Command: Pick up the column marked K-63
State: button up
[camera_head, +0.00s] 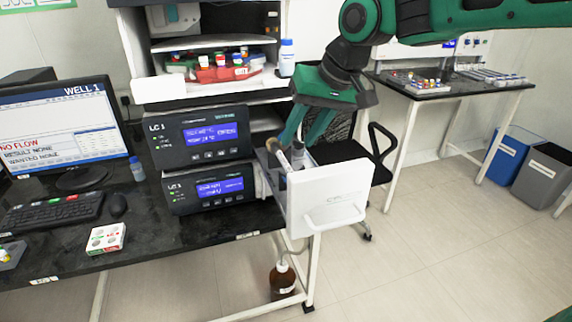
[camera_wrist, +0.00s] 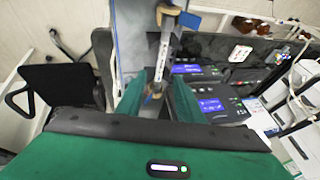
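A white column with a tan end (camera_head: 283,160) leans in the open compartment (camera_head: 268,178) beside the instrument stack. A second light column (camera_head: 298,154) stands close to its right. I cannot read a K-63 mark on either. My gripper (camera_head: 300,138) points down over the compartment, its green fingers apart around the column tops. In the wrist view, a white column with dark lettering (camera_wrist: 162,52) lies in line with the gap between my fingertips (camera_wrist: 158,84). Gaps seem to show on both sides of it. Whether the fingers touch a column is not clear.
The compartment's white front panel (camera_head: 330,197) stands out into the aisle. Two LC modules (camera_head: 202,138) sit left of it, with a red tray (camera_head: 228,73) above. A black chair (camera_head: 345,150) is behind. A brown bottle (camera_head: 282,280) is below.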

aim_at(285, 164)
jog(key=shift+s+x, duration=0.2)
jog(key=shift+x, duration=1.6)
jog(key=shift+s+x, duration=0.15)
jog(key=shift+x, duration=1.7)
jog(key=shift+d+f, duration=0.1)
jog(key=shift+d, duration=0.05)
grip_shut()
